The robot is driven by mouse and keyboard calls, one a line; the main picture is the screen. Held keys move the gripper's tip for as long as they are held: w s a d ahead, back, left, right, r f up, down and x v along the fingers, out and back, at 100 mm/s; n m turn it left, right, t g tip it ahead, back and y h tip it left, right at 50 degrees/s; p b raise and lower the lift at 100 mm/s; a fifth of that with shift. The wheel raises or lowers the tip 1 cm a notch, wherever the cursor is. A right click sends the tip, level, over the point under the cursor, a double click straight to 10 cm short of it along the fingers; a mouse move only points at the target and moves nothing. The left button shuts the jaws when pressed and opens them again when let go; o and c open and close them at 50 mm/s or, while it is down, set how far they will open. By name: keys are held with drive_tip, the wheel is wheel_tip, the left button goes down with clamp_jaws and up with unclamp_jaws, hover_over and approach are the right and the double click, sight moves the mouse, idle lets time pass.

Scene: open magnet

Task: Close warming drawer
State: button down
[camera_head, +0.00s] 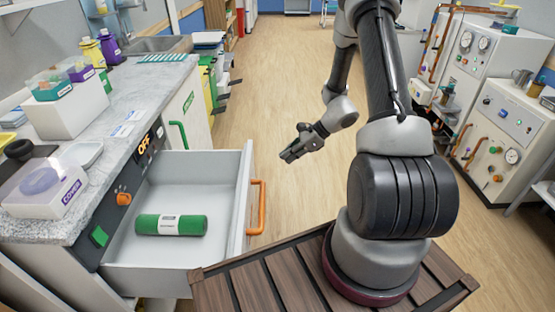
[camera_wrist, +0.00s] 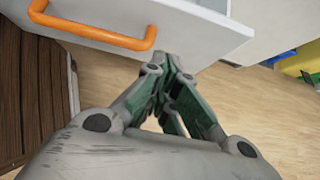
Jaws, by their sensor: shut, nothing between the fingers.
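The warming drawer (camera_head: 180,171) is pulled out from under the counter at the left in the head view. Its white front panel carries an orange handle (camera_head: 257,206). A green roll with a white label (camera_head: 171,225) lies inside it. In the wrist view the drawer front (camera_wrist: 195,30) and the orange handle (camera_wrist: 95,34) show at the top. My gripper (camera_head: 288,157) is shut and empty, in the air to the right of the drawer, apart from the handle. In the wrist view my fingers (camera_wrist: 172,62) point toward the drawer front; I cannot tell whether they touch it.
A control panel (camera_head: 123,188) with an orange knob and an "OFF" display is beside the drawer. The counter (camera_head: 120,150) holds boxes and bottles. White machines with gauges (camera_head: 500,120) stand at the right. The wooden floor (camera_head: 270,90) between is clear.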

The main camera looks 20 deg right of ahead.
drive_tip(key=a+r+x, duration=0.2)
drive_tip(key=x, duration=0.9)
drive_tip(key=shift+w, duration=0.35)
drive_tip(key=shift+a+f, duration=0.15)
drive_tip(key=w+a, duration=0.4)
drive_tip(key=a, duration=0.7)
drive_tip(key=w+a, duration=0.5)
drive_tip(key=a, duration=0.6)
drive_tip(key=w+a, duration=0.4)
drive_tip(key=a, duration=0.7)
drive_tip(key=shift+w, duration=0.3)
drive_tip(key=shift+r, duration=0.2)
